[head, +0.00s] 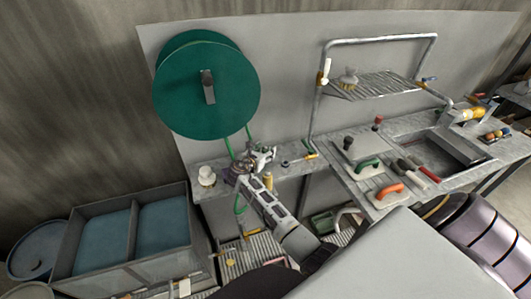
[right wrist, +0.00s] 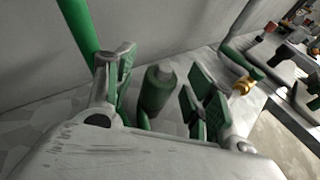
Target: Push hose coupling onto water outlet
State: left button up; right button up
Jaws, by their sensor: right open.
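My right gripper (head: 258,158) is over the narrow left part of the bench, below the green hose reel (head: 206,84). In the right wrist view the right gripper (right wrist: 157,92) is open. A dark green cylinder with a grey end (right wrist: 157,86), perhaps the hose coupling, stands between its green-padded fingers, with a gap visible on each side. A green hose (right wrist: 77,28) rises at left in that view. A brass fitting (right wrist: 243,87), perhaps the water outlet, lies right of the fingers. I cannot tell whether hose and fitting are joined. My left gripper is not in view.
A yellowish cylinder (head: 268,182) and a white cup-like object (head: 206,176) stand on the bench beside the gripper. The wire rack (head: 375,85) on bent pipes and several handled tools, including an orange-handled one (head: 390,192), are to the right. A blue-filled double bin (head: 130,235) is at lower left.

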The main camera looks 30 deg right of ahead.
aim_at(265, 147)
jog(key=shift+w+d+f, duration=0.1)
jog(key=shift+w+d, duration=0.1)
jog(key=shift+d, duration=0.05)
dwell(0.3)
jog(key=c, duration=1.1)
jog(key=shift+c, duration=0.2)
jog(key=shift+r, duration=0.9)
notch_tip(265, 147, up, 2)
jog(key=s+a+b, duration=0.1)
jog(key=s+a, duration=0.3)
jog(key=a, duration=0.3)
jog(key=s+a, duration=0.5)
jog(key=a, duration=0.3)
jog(key=shift+s+a+b, duration=0.15)
jog(key=shift+s+b, duration=0.1)
jog(key=shift+b, duration=0.15)
